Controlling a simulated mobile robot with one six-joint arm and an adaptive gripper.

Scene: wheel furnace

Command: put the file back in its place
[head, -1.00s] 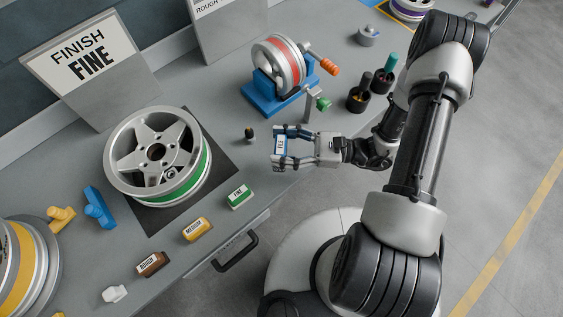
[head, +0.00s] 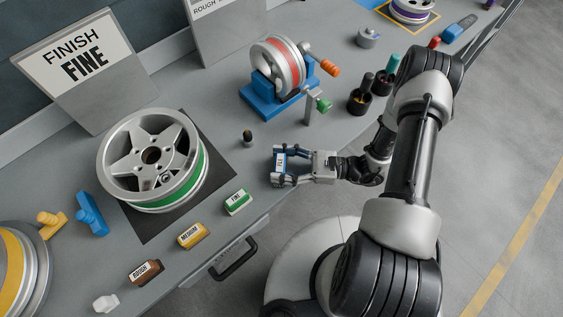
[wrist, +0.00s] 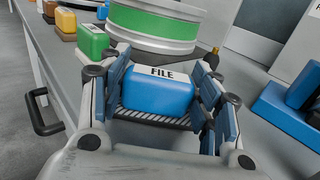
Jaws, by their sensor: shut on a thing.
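The file is a blue block (wrist: 158,92) with a white label reading FILE, seen in the wrist view between my fingers. My gripper (head: 279,166) is shut on the file (head: 280,160) and holds it near the bench's front edge, to the right of the green FINE block (head: 237,201). The yellow MEDIUM block (head: 193,236) and brown ROUGH block (head: 146,271) lie in a row with FINE along the bench front. I cannot tell from the views which spot is the file's place.
A silver wheel with a green band (head: 152,160) sits on a dark mat. A small dark peg (head: 247,139) stands near my gripper. A blue stand with a red-banded wheel (head: 268,98), a green-knobbed post (head: 322,105) and black cups (head: 360,102) lie behind. A drawer handle (head: 234,258) juts from the front.

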